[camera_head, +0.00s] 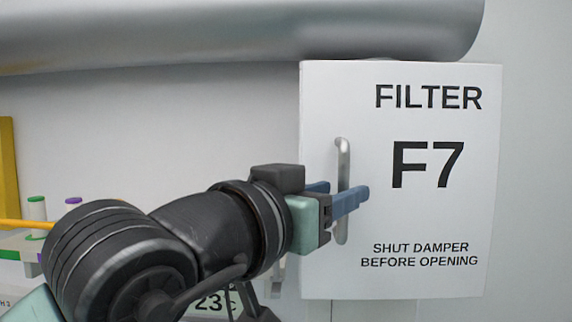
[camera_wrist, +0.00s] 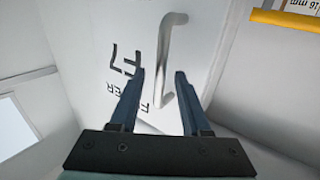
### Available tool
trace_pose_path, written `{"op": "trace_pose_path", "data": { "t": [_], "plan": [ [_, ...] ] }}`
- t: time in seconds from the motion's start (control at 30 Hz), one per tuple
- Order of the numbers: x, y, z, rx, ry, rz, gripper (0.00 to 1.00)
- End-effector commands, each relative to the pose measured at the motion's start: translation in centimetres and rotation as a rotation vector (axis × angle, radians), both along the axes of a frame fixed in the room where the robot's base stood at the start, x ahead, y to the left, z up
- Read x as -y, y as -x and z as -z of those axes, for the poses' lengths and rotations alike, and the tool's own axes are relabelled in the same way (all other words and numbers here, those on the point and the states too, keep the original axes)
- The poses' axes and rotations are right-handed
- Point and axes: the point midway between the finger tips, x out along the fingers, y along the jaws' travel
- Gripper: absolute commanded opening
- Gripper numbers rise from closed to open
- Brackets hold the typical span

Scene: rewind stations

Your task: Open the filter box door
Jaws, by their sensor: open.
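The white filter box door (camera_head: 430,225) carries the words FILTER F7 and SHUT DAMPER BEFORE OPENING, and looks shut. Its upright silver handle (camera_head: 343,160) is near the door's left edge. My gripper (camera_head: 346,190) is open at the handle's lower half, with its blue fingers pointing right.
A large grey duct (camera_head: 230,40) runs above the box. At the left are a yellow post (camera_head: 8,175) and a rack (camera_head: 20,243) with green- and purple-capped items. A label reading 23 (camera_head: 208,303) is partly hidden below my arm. The wall right of the door is bare.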

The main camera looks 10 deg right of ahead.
Motion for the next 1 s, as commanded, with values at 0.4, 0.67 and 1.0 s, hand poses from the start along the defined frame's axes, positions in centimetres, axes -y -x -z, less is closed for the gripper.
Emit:
{"op": "trace_pose_path", "data": {
  "t": [0.4,0.67,1.0],
  "plan": [
    [2.0,-1.8,0.0,0.001,0.001,-0.001,0.47],
    [2.0,-1.7,0.0,0.001,0.001,-0.001,0.26],
    [2.0,-1.7,0.0,0.001,0.001,-0.001,0.00]
  ]
}}
